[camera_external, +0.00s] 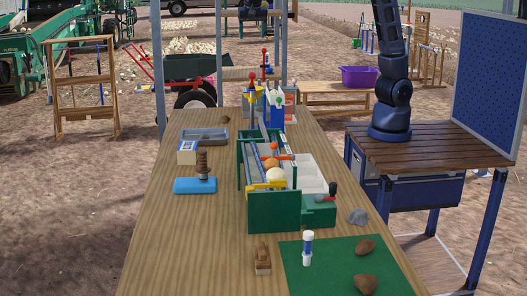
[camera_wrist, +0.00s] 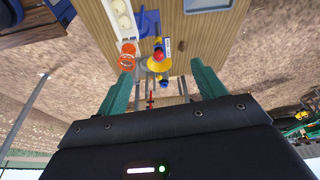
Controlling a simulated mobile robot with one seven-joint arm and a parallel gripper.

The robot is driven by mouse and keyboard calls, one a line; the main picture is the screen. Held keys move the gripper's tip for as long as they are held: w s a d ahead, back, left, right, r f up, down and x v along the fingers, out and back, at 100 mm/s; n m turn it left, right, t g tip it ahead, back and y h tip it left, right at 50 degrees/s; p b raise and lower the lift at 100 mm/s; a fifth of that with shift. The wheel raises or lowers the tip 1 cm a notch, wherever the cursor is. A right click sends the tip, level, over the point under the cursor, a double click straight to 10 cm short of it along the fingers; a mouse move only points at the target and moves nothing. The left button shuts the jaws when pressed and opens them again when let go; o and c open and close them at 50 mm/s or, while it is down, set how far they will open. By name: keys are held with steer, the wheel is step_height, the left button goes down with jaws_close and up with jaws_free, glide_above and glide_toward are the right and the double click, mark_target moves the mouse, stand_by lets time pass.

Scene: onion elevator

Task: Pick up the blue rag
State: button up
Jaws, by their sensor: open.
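A flat blue piece, which looks like the blue rag (camera_external: 188,186), lies on the left part of the wooden table (camera_external: 165,245) in the external view. A brown, ridged upright object (camera_external: 202,165) stands on or against its right part; I cannot tell which. I cannot make out the rag in the wrist view. My gripper (camera_wrist: 162,63) shows in the wrist view with two green fingers spread apart and nothing between them. It is high over the table's far end and outside the external view.
A green-walled sorter (camera_external: 273,212) stands mid-table. A white-and-blue box (camera_external: 187,152) and a grey tray (camera_external: 204,135) sit behind the rag. A wooden block (camera_external: 262,260) and a green mat (camera_external: 310,278) are in front. The table's left front is clear.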

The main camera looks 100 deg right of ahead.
steer(key=shift+w+f+m+h, duration=0.5)
steer(key=shift+w+f+m, duration=0.35)
steer(key=shift+w, duration=1.25)
steer(key=shift+g, duration=0.3)
steer(key=f, duration=1.2)
steer(key=d+f, duration=0.1)
steer(key=f, duration=2.5)
steer(key=shift+s+d+f, duration=0.15)
steer(key=shift+d+f, duration=0.05)
steer(key=shift+d, duration=0.1)
steer(key=x, duration=0.4)
steer(key=shift+s, duration=0.35)
steer(key=shift+d+f, duration=0.2)
steer(key=shift+f, duration=0.35)
steer(key=c, duration=1.1)
steer(key=shift+o, duration=0.2)
